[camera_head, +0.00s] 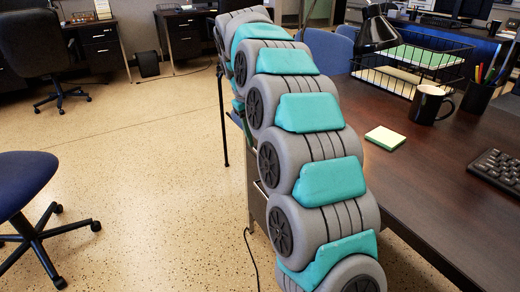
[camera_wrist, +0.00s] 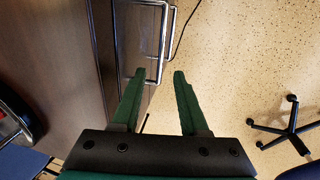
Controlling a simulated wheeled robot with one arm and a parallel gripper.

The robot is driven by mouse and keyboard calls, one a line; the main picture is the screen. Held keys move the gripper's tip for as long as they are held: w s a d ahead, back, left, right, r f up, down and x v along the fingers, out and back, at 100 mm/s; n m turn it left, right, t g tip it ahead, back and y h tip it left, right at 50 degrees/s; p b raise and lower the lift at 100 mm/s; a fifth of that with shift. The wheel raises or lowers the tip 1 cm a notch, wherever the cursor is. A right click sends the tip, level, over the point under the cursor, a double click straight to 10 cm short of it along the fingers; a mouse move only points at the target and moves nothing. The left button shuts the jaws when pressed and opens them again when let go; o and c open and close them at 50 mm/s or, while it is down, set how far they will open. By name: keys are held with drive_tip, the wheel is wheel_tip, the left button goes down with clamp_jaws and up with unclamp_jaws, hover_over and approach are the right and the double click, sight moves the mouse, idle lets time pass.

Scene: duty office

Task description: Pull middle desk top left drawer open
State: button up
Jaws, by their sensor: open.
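The middle desk (camera_head: 430,185) is at the right in the head view, with a dark wood top. Its drawer side is mostly hidden behind my arm there. In the wrist view, the desk's dark top (camera_wrist: 50,60) fills the left, and a grey drawer front (camera_wrist: 133,35) with a metal bar handle (camera_wrist: 163,45) shows beside it. My gripper is not distinguishable in the head view.
A black mug (camera_head: 427,104), sticky notes (camera_head: 385,138), a keyboard (camera_head: 497,172), a wire tray (camera_head: 410,75) and a lamp (camera_head: 375,30) are on the desk. A blue office chair (camera_head: 25,185) stands at the left. Open speckled floor (camera_head: 160,150) lies between. A cable (camera_wrist: 185,25) runs along the floor.

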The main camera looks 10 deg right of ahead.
drive_tip(key=f, duration=0.2)
drive_tip(key=d+f, duration=0.1)
drive_tip(key=f, duration=0.2)
drive_tip(key=shift+w+f, duration=0.1)
drive_tip(key=shift+f, duration=0.25)
clamp_jaws()
idle(1.1)
